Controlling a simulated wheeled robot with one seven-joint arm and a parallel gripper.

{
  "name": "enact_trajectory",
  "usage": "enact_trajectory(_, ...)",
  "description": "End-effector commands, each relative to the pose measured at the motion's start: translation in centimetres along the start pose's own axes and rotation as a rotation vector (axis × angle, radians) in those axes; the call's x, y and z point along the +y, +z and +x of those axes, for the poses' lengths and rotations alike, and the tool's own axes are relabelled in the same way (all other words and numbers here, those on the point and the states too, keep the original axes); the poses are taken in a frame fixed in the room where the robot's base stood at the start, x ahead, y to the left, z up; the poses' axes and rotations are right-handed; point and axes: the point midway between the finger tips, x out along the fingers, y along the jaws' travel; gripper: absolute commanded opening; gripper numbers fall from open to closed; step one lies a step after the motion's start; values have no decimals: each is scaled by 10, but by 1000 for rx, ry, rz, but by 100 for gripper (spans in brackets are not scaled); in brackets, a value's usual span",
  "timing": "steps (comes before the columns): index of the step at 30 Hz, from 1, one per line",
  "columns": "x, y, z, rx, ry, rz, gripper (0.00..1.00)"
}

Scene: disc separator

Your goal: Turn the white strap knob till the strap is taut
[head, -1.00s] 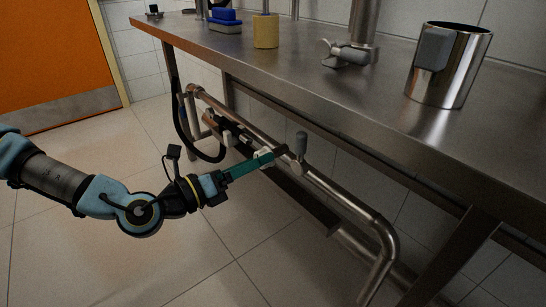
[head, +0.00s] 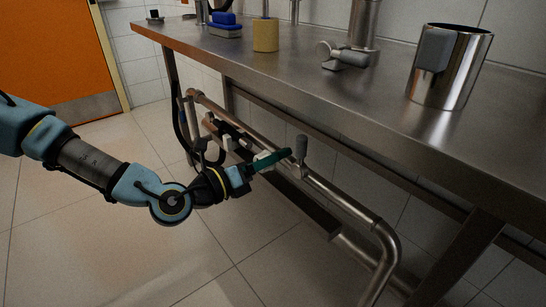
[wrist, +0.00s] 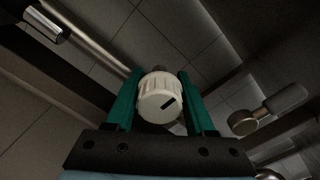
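The white strap knob (wrist: 160,97) is ribbed, with a dark slot on its face, tilted up to the right. It sits between the two green fingers of my gripper (wrist: 161,82) in the wrist view, with a finger against each side and no clear gap. In the head view my gripper (head: 274,158) reaches to the pipe under the bench, and a small white part of the knob (head: 263,154) shows at the fingers. I cannot make out the strap or how tight it is; the fingers and the dark parts hide that area.
A metal pipe (head: 345,203) runs under the steel bench (head: 300,62). A grey-handled valve (head: 301,150) stands on it just right of my fingertips; its handle (wrist: 286,99) also shows in the wrist view. Dark fittings with a white block (head: 227,142) lie left. The floor in front is clear.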

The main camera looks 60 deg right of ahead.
Motion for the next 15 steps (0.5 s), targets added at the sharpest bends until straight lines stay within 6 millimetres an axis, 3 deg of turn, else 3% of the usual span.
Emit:
enact_trajectory(2,0,0,0,0,0,0,44)
enact_trajectory(13,0,0,0,0,0,0,2)
enact_trajectory(15,0,0,0,0,0,0,0)
